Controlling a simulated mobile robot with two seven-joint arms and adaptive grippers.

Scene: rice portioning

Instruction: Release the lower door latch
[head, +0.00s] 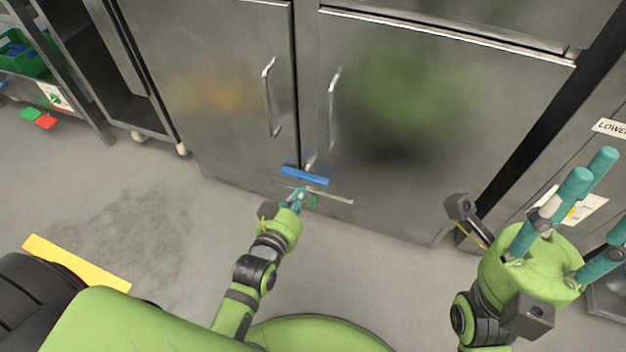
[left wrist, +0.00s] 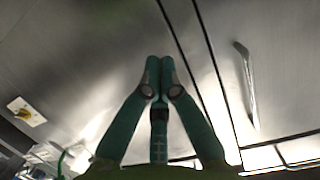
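The steel double-door cabinet has two doors, left (head: 225,85) and right (head: 430,125), with a narrow seam between them. A blue bar (head: 304,175) crosses the seam near the bottom; it looks like the lower latch. A thin pale strip (head: 338,198) lies just below it. My left gripper (head: 298,194) is just below the blue bar in the head view; contact cannot be told. In the left wrist view its fingertips (left wrist: 160,64) meet, with nothing visible between them; the latch does not show there. My right gripper (head: 594,190) is open and empty at the right.
Vertical handles (head: 268,97) and (head: 333,108) flank the seam. A wheeled rack (head: 130,75) stands left of the cabinet, beside a shelf with a green bin (head: 27,58). A labelled steel unit (head: 590,150) is at right. The floor (head: 130,205) before the left door is clear.

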